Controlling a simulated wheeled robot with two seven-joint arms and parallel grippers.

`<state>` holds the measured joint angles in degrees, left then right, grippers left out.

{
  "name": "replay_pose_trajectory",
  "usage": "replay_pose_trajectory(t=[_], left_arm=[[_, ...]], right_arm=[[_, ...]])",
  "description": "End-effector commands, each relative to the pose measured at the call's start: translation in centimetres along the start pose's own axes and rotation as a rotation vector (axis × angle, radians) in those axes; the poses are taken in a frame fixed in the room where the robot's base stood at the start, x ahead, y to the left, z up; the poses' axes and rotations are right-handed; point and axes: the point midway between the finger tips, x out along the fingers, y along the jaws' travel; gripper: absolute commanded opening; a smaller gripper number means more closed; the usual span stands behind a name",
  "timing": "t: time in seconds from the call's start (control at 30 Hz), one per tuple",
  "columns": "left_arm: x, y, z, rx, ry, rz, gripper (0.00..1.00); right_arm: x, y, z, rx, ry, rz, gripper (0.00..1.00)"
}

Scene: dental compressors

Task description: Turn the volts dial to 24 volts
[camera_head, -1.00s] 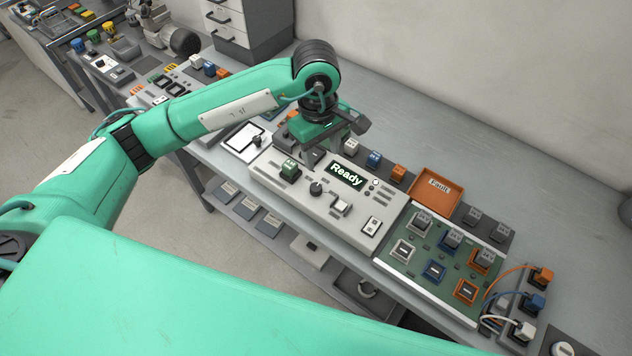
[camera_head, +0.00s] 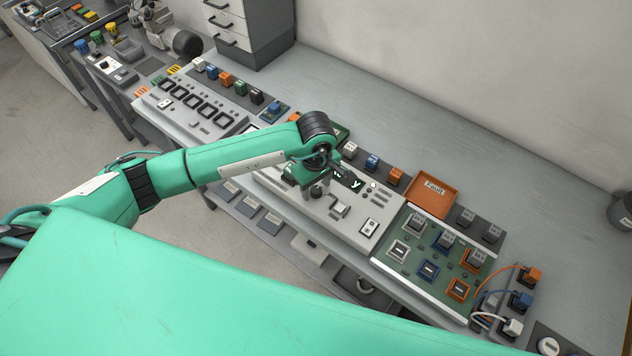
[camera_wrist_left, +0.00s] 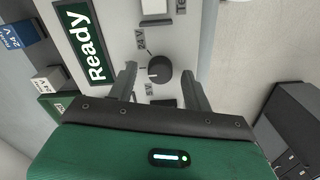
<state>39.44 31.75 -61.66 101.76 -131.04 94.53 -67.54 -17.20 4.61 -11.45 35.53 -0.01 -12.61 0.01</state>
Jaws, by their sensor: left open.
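The volts dial (camera_wrist_left: 160,68) is a dark round knob on the light grey panel (camera_wrist_left: 116,18). In the left wrist view, "24 V" and "5 V" labels are printed beside it, and a pale mark lies at the knob's left side. My left gripper (camera_head: 318,190) is open over the panel in the head view, where it hides the dial. In the left wrist view its two fingers (camera_wrist_left: 159,72) stand on either side of the dial, with gaps visible. The "Ready" display (camera_wrist_left: 88,45) is lit; the arm partly covers it in the head view. My right gripper is not in view.
A green circuit board (camera_head: 415,272) with sockets is to the right. An orange "Fault" tray (camera_head: 432,194) and small coloured blocks (camera_head: 372,162) stand behind. The bench's back is clear.

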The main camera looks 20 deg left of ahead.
Motion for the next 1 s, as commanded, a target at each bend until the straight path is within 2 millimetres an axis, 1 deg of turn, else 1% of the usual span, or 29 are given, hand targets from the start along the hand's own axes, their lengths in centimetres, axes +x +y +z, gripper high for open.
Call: replay_pose_trajectory(t=[0.1, 0.33, 0.37, 0.5, 0.57, 0.6, 0.83, 1.0], left_arm=[[0.5, 0.0, 0.0, 0.000, 0.000, -0.001, 0.50], [0.6, 0.0, 0.0, 0.000, 0.000, 0.000, 0.50], [0.6, 0.0, 0.0, 0.000, 0.000, 0.000, 0.48], [0.6, 0.0, 0.0, 0.000, 0.000, 0.000, 0.21], [0.6, 0.0, 0.0, 0.000, 0.000, 0.000, 0.09], [0.6, 0.0, 0.0, 0.000, 0.000, 0.000, 0.06], [0.7, 0.0, -0.1, 0.016, 0.001, 0.001, 0.06], [1.0, 0.0, -0.1, 0.072, 0.003, 0.002, 0.06]], right_arm=[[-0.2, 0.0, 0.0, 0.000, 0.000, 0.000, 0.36], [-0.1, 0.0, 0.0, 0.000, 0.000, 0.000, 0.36], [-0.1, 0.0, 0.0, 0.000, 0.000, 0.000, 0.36], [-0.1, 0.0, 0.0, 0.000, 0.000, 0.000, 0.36], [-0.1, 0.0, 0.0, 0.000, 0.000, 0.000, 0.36], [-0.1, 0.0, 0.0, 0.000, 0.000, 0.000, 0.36], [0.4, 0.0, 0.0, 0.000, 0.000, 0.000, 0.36], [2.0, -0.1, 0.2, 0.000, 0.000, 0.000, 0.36]])
